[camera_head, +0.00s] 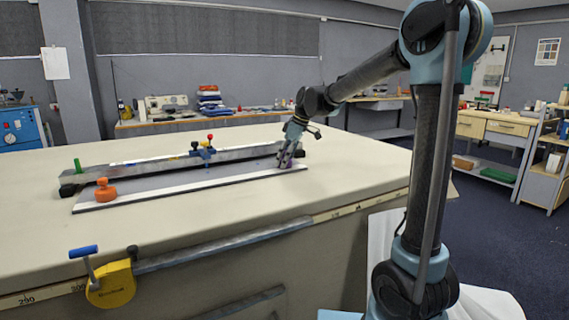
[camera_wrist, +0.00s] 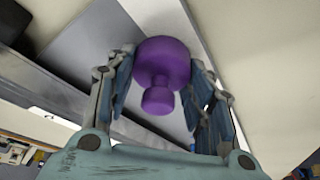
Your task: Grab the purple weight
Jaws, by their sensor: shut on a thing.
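The purple weight (camera_wrist: 163,66) shows large in the wrist view, with a wide round body and a smaller knob towards my gripper. My gripper (camera_wrist: 160,88) has one finger on each side of it and is shut on it. In the head view my gripper (camera_head: 287,161) is at the right end of the long board on the table, and only a small bit of the purple weight (camera_head: 289,162) shows between the fingers. I cannot tell whether the weight touches the board.
An orange weight (camera_head: 106,190) stands at the left end of the white-edged board (camera_head: 150,198). A long metal rail (camera_head: 130,174) with a blue clamp (camera_head: 203,151) lies behind it. The cloth table (camera_head: 230,213) is bare in front.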

